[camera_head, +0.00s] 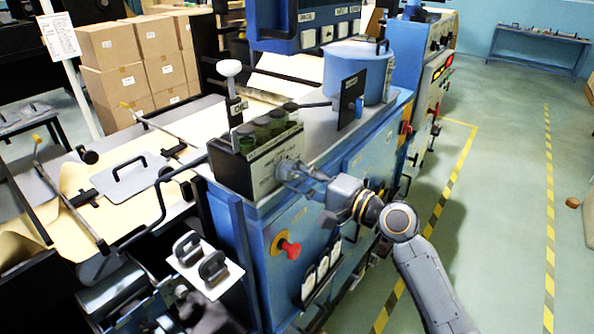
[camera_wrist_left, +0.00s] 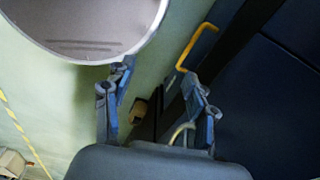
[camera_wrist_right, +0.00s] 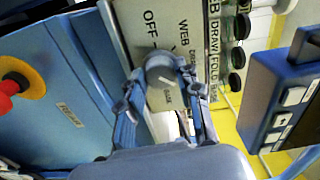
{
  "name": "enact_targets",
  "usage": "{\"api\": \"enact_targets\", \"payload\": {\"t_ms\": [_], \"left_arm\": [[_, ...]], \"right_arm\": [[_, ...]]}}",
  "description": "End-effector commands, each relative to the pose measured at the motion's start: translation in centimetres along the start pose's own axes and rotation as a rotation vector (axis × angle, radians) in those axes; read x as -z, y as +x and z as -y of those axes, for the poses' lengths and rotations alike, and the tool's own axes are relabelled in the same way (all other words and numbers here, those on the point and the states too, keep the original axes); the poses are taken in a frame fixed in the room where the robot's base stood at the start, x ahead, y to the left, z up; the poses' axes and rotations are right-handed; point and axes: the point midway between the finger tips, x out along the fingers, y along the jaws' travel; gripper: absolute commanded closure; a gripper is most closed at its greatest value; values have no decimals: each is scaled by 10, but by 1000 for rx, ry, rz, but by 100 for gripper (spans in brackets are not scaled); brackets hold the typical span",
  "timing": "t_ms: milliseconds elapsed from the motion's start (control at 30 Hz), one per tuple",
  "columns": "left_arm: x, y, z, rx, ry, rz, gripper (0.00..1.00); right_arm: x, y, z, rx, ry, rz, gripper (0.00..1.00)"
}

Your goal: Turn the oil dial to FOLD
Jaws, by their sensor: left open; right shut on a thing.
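The oil dial (camera_wrist_right: 160,66) is a round grey knob on a pale panel (camera_wrist_right: 122,30) on the blue machine. OFF and WEB are printed near it; other dial labels are partly hidden, and I cannot tell the setting. My right gripper (camera_wrist_right: 160,88) is shut on the dial, with one finger on each side. In the head view my right gripper (camera_head: 290,173) reaches the panel (camera_head: 262,172) from the right and covers most of the dial. My left gripper (camera_wrist_left: 158,95) is open and empty in the left wrist view, below a large round grey surface (camera_wrist_left: 85,25).
Several dark-capped bottles (camera_head: 265,127) stand above the panel, with WEB, DRAW and FOLD labels beside them. A red knob (camera_head: 288,247) projects from the machine front below my right gripper. A blue tank (camera_head: 355,70) stands behind. The floor at right is mostly clear.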

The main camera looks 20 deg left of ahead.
Motion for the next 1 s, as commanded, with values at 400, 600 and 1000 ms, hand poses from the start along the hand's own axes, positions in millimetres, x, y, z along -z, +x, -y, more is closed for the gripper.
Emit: {"api": "enact_targets", "payload": {"t_ms": [400,600,1000], "left_arm": [[1,-7,0,0,0,0,43],[1,-7,0,0,0,0,43],[0,-7,0,0,0,1,43]], "right_arm": [[0,0,0,1,83,0,98],[0,0,0,1,83,-1,98],[0,0,0,0,81,0,43]]}}
